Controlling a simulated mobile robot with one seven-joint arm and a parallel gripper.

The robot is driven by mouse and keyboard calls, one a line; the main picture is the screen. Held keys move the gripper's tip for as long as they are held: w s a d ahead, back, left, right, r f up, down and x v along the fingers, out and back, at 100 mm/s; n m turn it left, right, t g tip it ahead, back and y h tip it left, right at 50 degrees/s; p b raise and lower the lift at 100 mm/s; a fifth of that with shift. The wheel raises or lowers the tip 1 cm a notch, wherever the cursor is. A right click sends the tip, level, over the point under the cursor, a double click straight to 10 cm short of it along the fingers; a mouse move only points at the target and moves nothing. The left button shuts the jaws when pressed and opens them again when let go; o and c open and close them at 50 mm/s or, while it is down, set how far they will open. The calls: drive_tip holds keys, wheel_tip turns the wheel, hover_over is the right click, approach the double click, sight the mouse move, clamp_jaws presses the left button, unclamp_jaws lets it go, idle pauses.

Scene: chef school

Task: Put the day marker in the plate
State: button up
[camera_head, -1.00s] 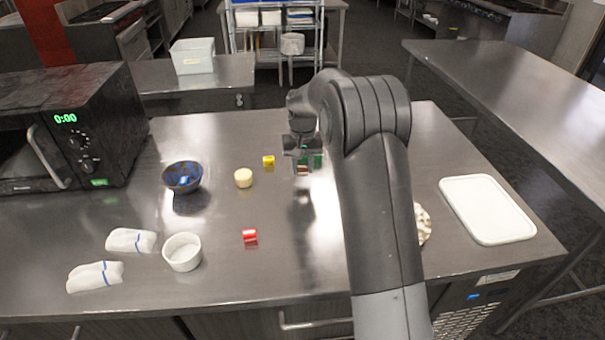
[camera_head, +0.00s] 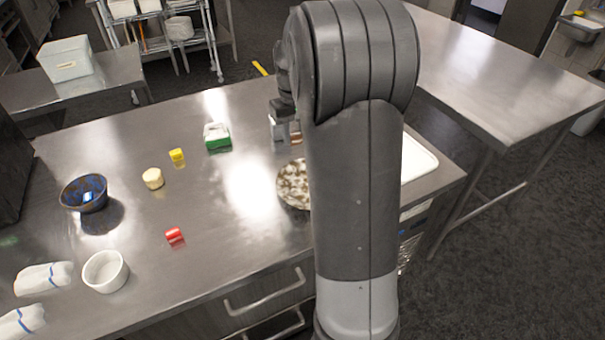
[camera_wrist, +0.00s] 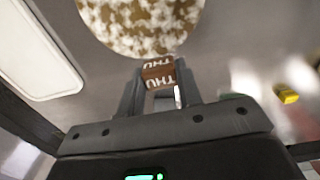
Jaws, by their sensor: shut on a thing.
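The day marker (camera_wrist: 158,71) is a small brown block with white "THU" lettering. My gripper (camera_wrist: 160,84) is shut on it, with a finger on each side in the wrist view. In the head view my gripper (camera_head: 284,130) is partly hidden behind my arm, with a bit of the brown marker (camera_head: 296,137) showing. The plate (camera_head: 292,184) is round, speckled brown and white, and its right part is hidden by my arm. It also shows at the top of the wrist view (camera_wrist: 140,28), just beyond the marker. The marker appears apart from the plate.
A green-and-white block (camera_head: 217,138), a yellow block (camera_head: 177,155), a cream round piece (camera_head: 153,178) and a red block (camera_head: 175,236) lie on the counter. A blue bowl (camera_head: 84,192) and white ramekin (camera_head: 105,271) stand left. A white board (camera_head: 417,158) is right of the plate.

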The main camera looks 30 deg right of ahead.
drive_tip(key=s+d, duration=0.5)
drive_tip(key=s, duration=0.3)
drive_tip(key=s+d, duration=0.4)
drive_tip(key=s, duration=0.3)
drive_tip(key=w+a+f, duration=0.3)
drive_tip(key=w, duration=0.1)
drive_tip(key=w+a+f, duration=0.4)
drive_tip(key=shift+a, duration=0.1)
drive_tip(key=shift+w+f, duration=0.1)
drive_tip(key=shift+f, duration=2)
drive_tip(key=shift+f, duration=0.15)
drive_tip(key=o, duration=1)
drive_tip(key=shift+c, duration=0.2)
